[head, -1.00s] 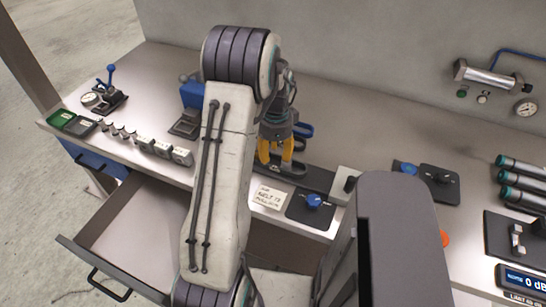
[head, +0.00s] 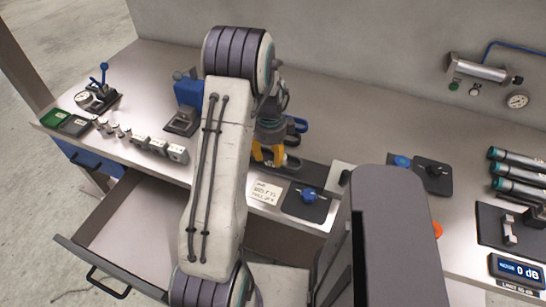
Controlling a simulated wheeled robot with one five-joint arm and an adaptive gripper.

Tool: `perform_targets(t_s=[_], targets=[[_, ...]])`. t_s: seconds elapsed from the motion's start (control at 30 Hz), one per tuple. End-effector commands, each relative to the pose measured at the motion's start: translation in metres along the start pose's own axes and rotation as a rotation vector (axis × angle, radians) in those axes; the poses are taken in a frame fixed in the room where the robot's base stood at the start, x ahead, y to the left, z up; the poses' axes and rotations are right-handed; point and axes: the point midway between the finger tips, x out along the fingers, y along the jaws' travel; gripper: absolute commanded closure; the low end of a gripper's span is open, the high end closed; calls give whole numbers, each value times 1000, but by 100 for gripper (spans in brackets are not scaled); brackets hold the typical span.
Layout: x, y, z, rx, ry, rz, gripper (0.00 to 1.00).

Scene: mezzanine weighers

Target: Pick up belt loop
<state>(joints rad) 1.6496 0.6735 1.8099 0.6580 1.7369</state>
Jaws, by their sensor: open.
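My gripper (head: 268,162) has yellow fingers that are spread apart and point down over the dark strip-like fixture (head: 312,172) on the bench. A dark loop with blue on it (head: 297,126), which may be the belt loop, shows just behind and to the right of my gripper. My wrist hides part of it. I cannot tell whether anything lies between the fingers. A small white card (head: 266,193) lettered with "BELT" lies in front of the fixture.
A blue knob on a dark plate (head: 309,195) sits near the front edge. A blue device (head: 188,92) stands left of my arm. Small weights (head: 140,141) line the left front, above an open drawer (head: 128,232).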

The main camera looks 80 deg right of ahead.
Motion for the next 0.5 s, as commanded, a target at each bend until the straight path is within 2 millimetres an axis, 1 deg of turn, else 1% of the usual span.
perform_targets(t_s=[0.2,0.3,0.5], targets=[[25,-1,3,-1,1,5,59],[34,-1,3,-1,0,3,59],[41,-2,3,-1,0,0,59]])
